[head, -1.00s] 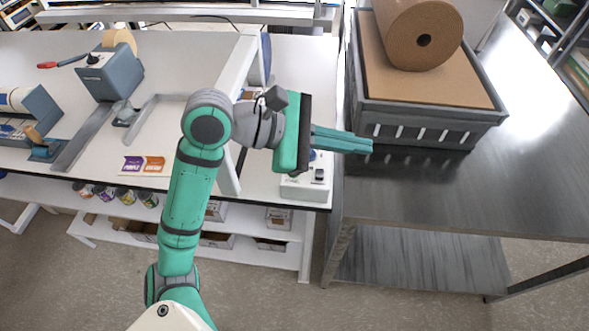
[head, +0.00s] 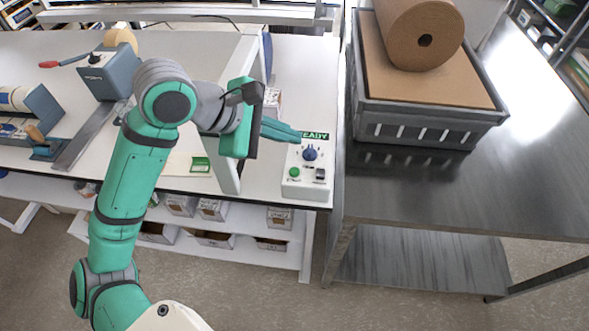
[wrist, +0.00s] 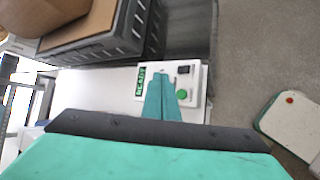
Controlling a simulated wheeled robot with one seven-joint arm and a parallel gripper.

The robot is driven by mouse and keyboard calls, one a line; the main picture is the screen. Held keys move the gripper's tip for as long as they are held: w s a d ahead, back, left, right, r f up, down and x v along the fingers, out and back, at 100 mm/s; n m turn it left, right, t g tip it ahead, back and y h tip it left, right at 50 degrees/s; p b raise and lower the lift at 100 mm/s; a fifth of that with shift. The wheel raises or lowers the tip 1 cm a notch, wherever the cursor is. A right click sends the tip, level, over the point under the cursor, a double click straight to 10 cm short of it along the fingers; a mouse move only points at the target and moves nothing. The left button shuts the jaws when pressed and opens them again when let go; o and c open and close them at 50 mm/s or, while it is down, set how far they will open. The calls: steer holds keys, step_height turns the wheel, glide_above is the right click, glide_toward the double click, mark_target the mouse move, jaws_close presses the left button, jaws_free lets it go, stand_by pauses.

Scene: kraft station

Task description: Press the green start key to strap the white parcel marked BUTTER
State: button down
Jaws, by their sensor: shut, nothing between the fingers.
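The white control box (head: 292,188) stands at the front right corner of the white bench. It carries the green start key (head: 294,172), a blue knob (head: 309,154), a black switch (head: 320,174) and a green READY sign (head: 316,135). My gripper (head: 298,135) is shut and empty, its fingertips above the box's far left part, apart from the green key in the picture. In the wrist view, the fingers (wrist: 161,82) cover part of the box, and the green key (wrist: 182,94) shows just right of them. No BUTTER marking is readable; a pale package (head: 272,101) behind the gripper is partly hidden.
A white upright post (head: 228,170) stands left of the box, close to my arm. Right of the bench is a steel table (head: 420,190) with a grey crate (head: 420,122) and a brown paper roll (head: 420,35). A grey-blue machine (head: 110,75) stands at the left.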

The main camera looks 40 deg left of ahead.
glide_above(290, 175)
steer(key=shift+w+f, duration=0.2)
steer(key=shift+f, duration=3.9)
steer(key=shift+s+a, duration=0.15)
steer(key=shift+s, duration=0.05)
steer(key=shift+f, duration=0.4)
steer(key=shift+f, duration=0.45)
steer(key=shift+r, duration=0.9)
